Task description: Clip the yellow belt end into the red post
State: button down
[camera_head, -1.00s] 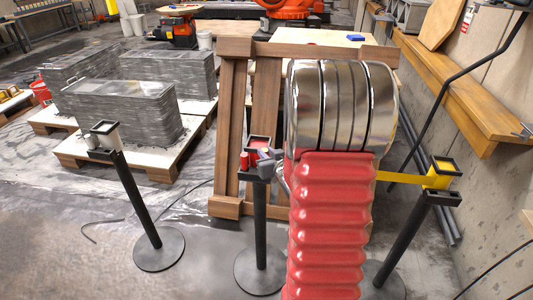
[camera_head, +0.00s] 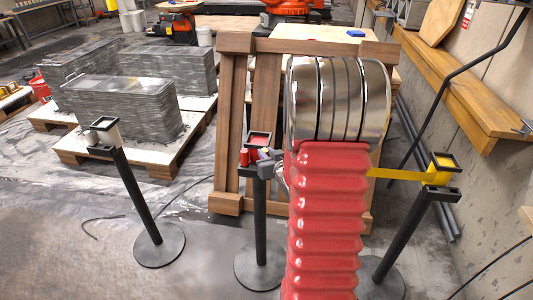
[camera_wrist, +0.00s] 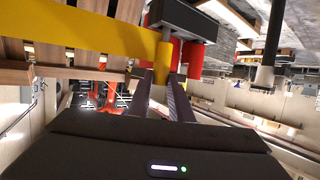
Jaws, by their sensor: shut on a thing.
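The yellow belt (camera_head: 398,174) runs left from the yellow-headed post (camera_head: 440,172) and passes behind my arm. In the wrist view the belt (camera_wrist: 95,30) stretches from the upper left to its end piece (camera_wrist: 163,62), which is between my gripper's fingers (camera_wrist: 162,85). My gripper is shut on this belt end. The red post (camera_head: 259,142) stands upright just left of my arm, with my gripper (camera_head: 270,158) close beside its head. In the wrist view the red post's dark head and red part (camera_wrist: 194,60) are right beside the belt end. I cannot tell whether they touch.
A white-headed post (camera_head: 104,132) stands to the left. A wooden frame (camera_head: 233,130) leans behind the red post. Grey stacked blocks on pallets (camera_head: 122,108) are at the left back. A wooden bench (camera_head: 470,95) runs along the right wall.

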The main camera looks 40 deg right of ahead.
jog(key=shift+f, duration=0.7)
jog(key=c, duration=1.5)
grip_release()
